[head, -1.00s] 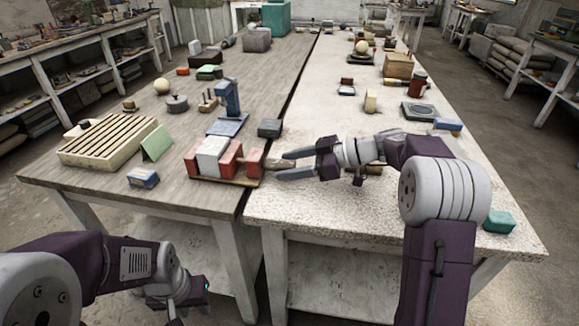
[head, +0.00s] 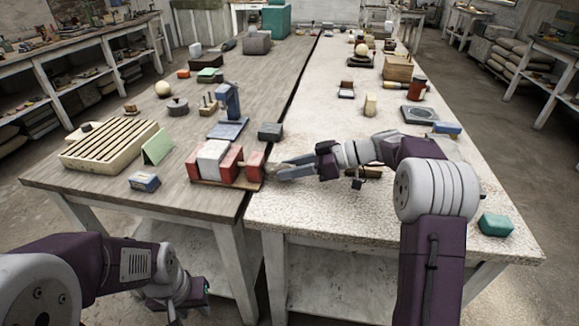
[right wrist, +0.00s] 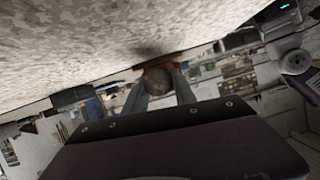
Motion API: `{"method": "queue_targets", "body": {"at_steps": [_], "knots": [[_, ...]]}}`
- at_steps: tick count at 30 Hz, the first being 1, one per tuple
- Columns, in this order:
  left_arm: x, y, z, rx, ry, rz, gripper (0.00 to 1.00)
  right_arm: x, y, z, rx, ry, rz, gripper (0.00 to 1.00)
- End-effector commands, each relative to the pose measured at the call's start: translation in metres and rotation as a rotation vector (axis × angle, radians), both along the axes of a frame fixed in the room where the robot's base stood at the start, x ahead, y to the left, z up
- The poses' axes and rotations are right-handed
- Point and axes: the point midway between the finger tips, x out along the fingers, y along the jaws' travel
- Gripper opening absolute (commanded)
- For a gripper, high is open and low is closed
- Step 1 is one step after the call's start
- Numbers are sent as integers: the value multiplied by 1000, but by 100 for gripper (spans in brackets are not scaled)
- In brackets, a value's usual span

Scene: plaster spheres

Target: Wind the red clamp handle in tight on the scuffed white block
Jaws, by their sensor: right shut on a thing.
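The red clamp (head: 255,166) sits at the front right corner of the wooden table, with several red uprights. The scuffed white block (head: 212,158) stands upright between the left and middle uprights. Whether the middle upright touches it I cannot tell. The clamp handle's rounded brownish end shows in the right wrist view (right wrist: 158,80), with red behind it. My right gripper (head: 277,171) reaches in from the right and is shut on this handle. In the head view its fingers partly hide the handle. My left gripper (head: 196,300) hangs low at the lower left, away from the clamp; its fingers are unclear.
A dark box (head: 270,131) and a blue stand (head: 227,126) lie behind the clamp. A slatted rack (head: 105,148), a green card (head: 157,147) and a blue box (head: 144,182) stand left. A speckled table (head: 330,212) adjoins on the right, its front mostly clear.

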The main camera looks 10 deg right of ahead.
Motion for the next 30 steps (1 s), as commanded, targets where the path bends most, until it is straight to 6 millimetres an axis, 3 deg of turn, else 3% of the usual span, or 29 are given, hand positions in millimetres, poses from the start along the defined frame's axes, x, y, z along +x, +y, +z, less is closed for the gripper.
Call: {"method": "queue_targets", "body": {"at_steps": [15, 30], "knots": [[0, 0, 33, 0, 0, 0, 36, 3, -1, 2, 107, 327, 0, 0], [0, 0, 40, 0, 0, 0, 36, 3, -1, 0, 136, 414, -1, 0]]}}
